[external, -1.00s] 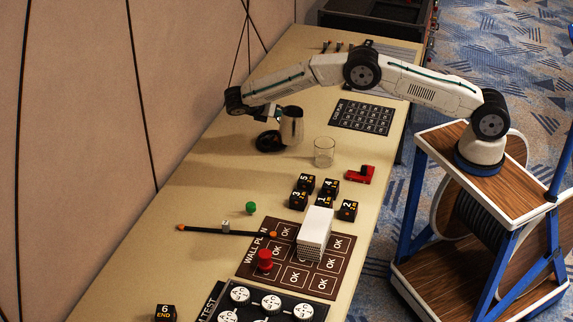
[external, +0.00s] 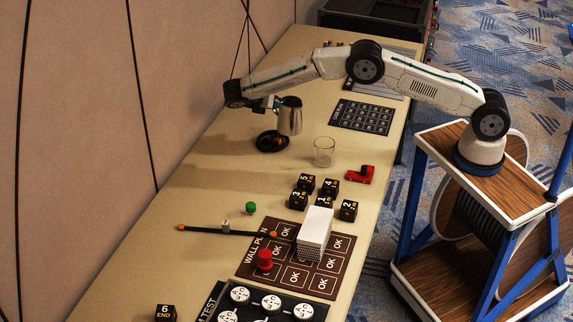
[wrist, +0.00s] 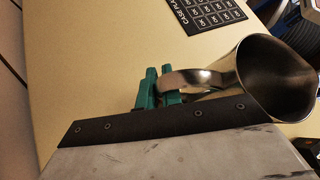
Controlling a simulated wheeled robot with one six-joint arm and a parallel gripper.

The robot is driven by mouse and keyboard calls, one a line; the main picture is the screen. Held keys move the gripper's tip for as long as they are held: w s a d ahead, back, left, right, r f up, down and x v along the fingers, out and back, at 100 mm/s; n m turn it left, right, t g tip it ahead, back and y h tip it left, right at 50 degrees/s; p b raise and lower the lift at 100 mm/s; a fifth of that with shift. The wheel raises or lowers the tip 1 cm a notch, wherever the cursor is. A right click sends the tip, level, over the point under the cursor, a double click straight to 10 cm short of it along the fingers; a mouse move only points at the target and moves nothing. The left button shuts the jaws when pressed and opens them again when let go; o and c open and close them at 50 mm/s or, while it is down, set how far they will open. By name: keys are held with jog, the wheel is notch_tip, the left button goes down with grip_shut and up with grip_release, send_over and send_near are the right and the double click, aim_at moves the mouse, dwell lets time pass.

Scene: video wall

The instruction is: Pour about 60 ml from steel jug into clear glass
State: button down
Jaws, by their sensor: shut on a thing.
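The steel jug (external: 289,116) is held in the air by my gripper (external: 275,104), above the table and to the left of the clear glass in the external view. The jug looks close to upright. In the wrist view the green fingers of my gripper (wrist: 160,88) are shut on the handle of the jug (wrist: 280,78), and I see into its dark mouth; the liquid level cannot be told. The clear glass (external: 324,152) stands upright on the table and looks empty. It does not show in the wrist view.
A dark round dish (external: 271,141) lies below the jug. A black card (external: 363,117) lies behind the glass. A red block (external: 360,175) and several black numbered cubes (external: 327,188) stand in front of the glass. A white stack (external: 315,232) stands nearer on a brown board.

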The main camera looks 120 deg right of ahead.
aim_at(296, 98)
jog(key=shift+s+d+f, duration=0.1)
jog(key=shift+s+f, duration=0.1)
jog(key=shift+f, duration=0.8)
jog(key=shift+s+d+f, duration=0.1)
jog(key=shift+s+f, duration=0.05)
jog(key=shift+f, duration=0.8)
jog(key=shift+r, duration=0.15)
jog(key=shift+s+a+r+m+h, duration=0.2)
jog(key=shift+a+r+h, duration=0.1)
jog(key=shift+r, duration=0.25)
jog(key=shift+s+a+r+m+h, duration=0.1)
jog(key=shift+a+r+m+h, duration=0.15)
jog(key=shift+r, duration=0.25)
jog(key=a+r+m+h, duration=0.1)
jog(key=s+a+h, duration=0.1)
jog(key=a+r+m+t+h, duration=0.1)
jog(key=a, duration=0.1)
jog(key=shift+s+r+m, duration=0.3)
jog(key=shift+r+m, duration=0.05)
jog(key=r, duration=0.1)
jog(key=a+r+m+h, duration=0.1)
jog(key=s+a+r+m+h, duration=0.1)
jog(key=r, duration=0.1)
jog(key=shift+t+h, duration=0.25)
jog(key=shift+t, duration=0.15)
jog(key=shift+s+a+m+h, duration=0.15)
jog(key=shift+a+m+h, duration=0.25)
jog(key=shift+a+m, duration=0.1)
